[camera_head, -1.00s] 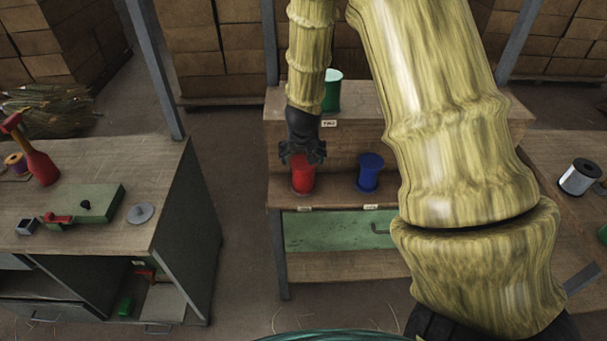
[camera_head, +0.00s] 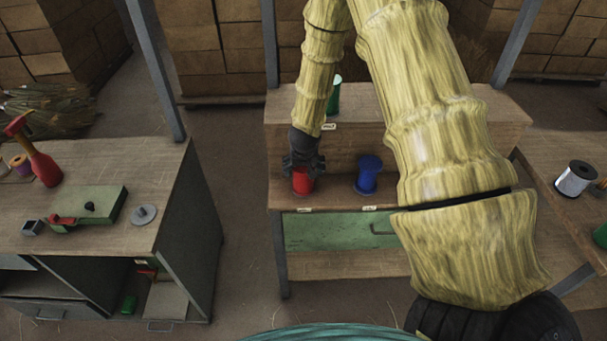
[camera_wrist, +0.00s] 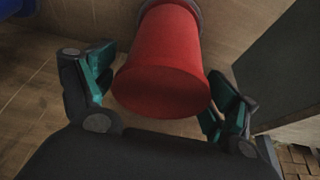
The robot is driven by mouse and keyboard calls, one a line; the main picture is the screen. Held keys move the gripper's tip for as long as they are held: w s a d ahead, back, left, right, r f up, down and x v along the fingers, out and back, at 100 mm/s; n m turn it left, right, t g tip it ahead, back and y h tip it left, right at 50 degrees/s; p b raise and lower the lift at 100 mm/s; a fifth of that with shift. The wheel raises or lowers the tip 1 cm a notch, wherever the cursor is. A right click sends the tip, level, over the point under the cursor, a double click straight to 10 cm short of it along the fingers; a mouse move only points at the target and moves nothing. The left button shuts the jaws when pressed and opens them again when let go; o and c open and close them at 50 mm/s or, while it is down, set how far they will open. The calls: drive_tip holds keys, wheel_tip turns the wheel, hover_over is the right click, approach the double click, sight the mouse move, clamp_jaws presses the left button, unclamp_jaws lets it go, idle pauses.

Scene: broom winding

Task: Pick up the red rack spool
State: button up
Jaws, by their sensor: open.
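The red spool (camera_head: 302,183) stands upright on the lower step of the wooden rack (camera_head: 395,136), at its left end. My gripper (camera_head: 302,166) is over the spool's top in the head view and hides part of it. In the wrist view the red spool (camera_wrist: 165,75) lies between my gripper's (camera_wrist: 160,100) two green-padded fingers. The fingers are open, one on each side, with a visible gap on the left. Whether the right finger touches the spool is not clear.
A blue spool (camera_head: 369,174) stands to the right on the same step. A green spool (camera_head: 334,95) is on the upper step, partly behind my arm.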

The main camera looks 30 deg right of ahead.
drive_tip(key=shift+x, duration=1.05)
drive_tip(key=shift+c, duration=0.4)
drive_tip(key=c, duration=1)
